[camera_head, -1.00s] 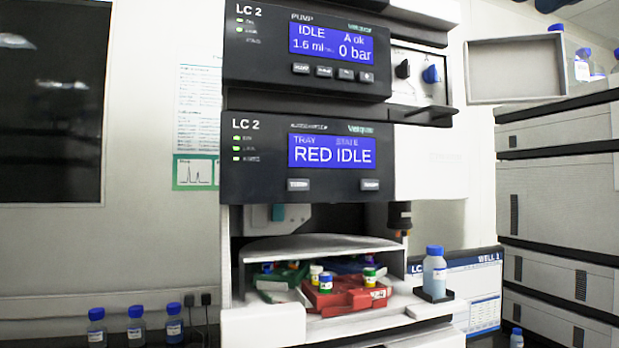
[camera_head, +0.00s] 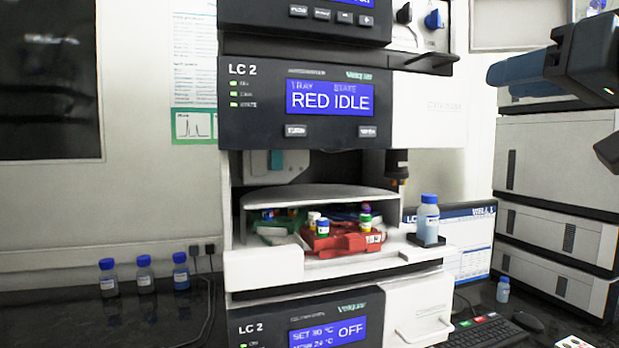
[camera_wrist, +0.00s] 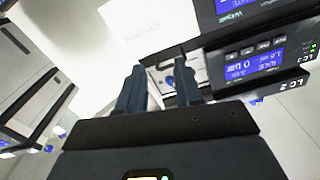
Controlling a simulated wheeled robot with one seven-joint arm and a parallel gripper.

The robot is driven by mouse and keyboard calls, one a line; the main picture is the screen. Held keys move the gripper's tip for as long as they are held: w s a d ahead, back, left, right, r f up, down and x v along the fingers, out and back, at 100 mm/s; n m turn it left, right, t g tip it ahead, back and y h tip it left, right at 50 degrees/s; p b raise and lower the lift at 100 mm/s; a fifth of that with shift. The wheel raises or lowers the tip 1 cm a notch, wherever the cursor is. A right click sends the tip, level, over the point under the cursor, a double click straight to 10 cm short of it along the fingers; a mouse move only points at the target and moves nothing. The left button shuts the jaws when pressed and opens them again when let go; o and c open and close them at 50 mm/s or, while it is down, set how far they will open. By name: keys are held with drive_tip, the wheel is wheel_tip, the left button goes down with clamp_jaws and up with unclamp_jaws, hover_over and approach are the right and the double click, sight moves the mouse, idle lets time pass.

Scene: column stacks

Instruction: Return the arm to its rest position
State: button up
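My gripper (camera_wrist: 158,82) shows in the wrist view with its two dark fingers apart and nothing held between them. Part of my arm (camera_head: 575,60) shows at the upper right of the head view, in front of the grey instrument stack. In the wrist view the fingers point toward the white casing and blue screens of an instrument column, seen tilted and beyond the fingertips.
The LC 2 column (camera_head: 430,115) stands mid-view with a red tray (camera_head: 340,240) of vials in its open bay. A blue-capped bottle (camera_head: 428,222) stands on its ledge. Several bottles stand at left. A grey stack (camera_head: 555,160), keyboard (camera_head: 487,333) and mouse (camera_head: 527,321) are at right.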

wheel_tip(320, 180, down, 21)
drive_tip(key=w+m+h, duration=0.1)
drive_tip(key=m+h, duration=0.1)
drive_tip(key=m, duration=0.1)
drive_tip(key=s+a+f+m+h, duration=0.1)
drive_tip(key=s+f, duration=0.3)
drive_tip(key=f, duration=0.5)
drive_tip(key=s+f+h, duration=0.2)
drive_tip(key=s+f, duration=0.3)
drive_tip(key=f, duration=0.4)
drive_tip(key=s+a+f+g, duration=0.1)
drive_tip(key=s+f, duration=0.4)
drive_tip(key=s, duration=0.3)
drive_tip(key=s+f+g, duration=0.1)
drive_tip(key=s+f, duration=0.3)
drive_tip(key=s, duration=0.3)
drive_tip(key=s+a+n, duration=0.1)
drive_tip(key=s+n, duration=0.2)
drive_tip(key=s, duration=1.5)
drive_tip(key=shift+a+g+h, duration=0.15)
drive_tip(key=shift+g+h, duration=0.15)
drive_tip(key=shift+f, duration=0.1)
drive_tip(key=shift+c, duration=0.2)
